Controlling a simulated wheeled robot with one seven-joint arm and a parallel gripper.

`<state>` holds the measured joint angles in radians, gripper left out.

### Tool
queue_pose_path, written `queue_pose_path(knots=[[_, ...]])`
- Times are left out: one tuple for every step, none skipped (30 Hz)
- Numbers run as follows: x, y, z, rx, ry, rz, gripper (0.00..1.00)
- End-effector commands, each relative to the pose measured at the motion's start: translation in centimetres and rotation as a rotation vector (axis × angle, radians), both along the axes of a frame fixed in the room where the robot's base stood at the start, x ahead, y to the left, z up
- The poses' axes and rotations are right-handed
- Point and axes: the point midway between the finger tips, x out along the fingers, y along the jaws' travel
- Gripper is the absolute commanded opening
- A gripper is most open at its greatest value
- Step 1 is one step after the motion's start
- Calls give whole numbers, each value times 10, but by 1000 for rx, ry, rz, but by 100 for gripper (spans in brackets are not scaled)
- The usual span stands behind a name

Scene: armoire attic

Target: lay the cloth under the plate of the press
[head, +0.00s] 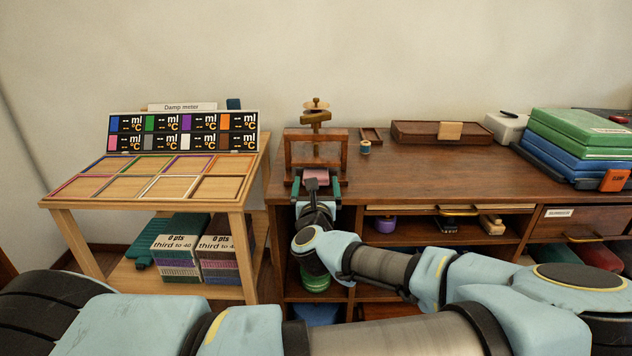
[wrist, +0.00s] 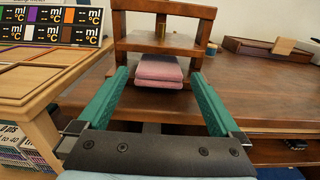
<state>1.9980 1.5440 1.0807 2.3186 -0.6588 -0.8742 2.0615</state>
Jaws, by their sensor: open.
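Press posts (wrist: 119,40) stand just beyond my fingertips. The damp meter stand (head: 150,185) is left of the desk. A small spool (head: 365,147), a wooden tray (head: 410,132) and stacked green and blue boxes (head: 575,140) are to the right. The desktop's middle (head: 440,170) is clear.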

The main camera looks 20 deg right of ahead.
Motion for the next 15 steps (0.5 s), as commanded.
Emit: queue_pose_path(knots=[[-11, 4, -2, 3, 0, -3, 100], [-17, 6, -2, 4, -1, -2, 100], [-25, 10, -2, 4, -1, -4, 100], [-31, 13, -2, 4, -1, -3, 100], [-37, 16, -2, 3, 0, -4, 100], [-45, 19, -2, 3, -1, -5, 100], [-50, 22, -1, 3, -1, -4, 100], [-56, 25, -1, 4, -2, -4, 100], [-59, 27, -1, -2, 3, 0, 100], [-61, 29, -1, -3, 5, 2, 100], [-63, 30, -1, -3, 5, 1, 100], [-67, 31, -1, -3, 5, 1, 100], [-69, 32, -1, -3, 5, 1, 100], [-70, 33, -1, -3, 4, 1, 100], [-73, 34, -1, -1, 3, 0, 100]])
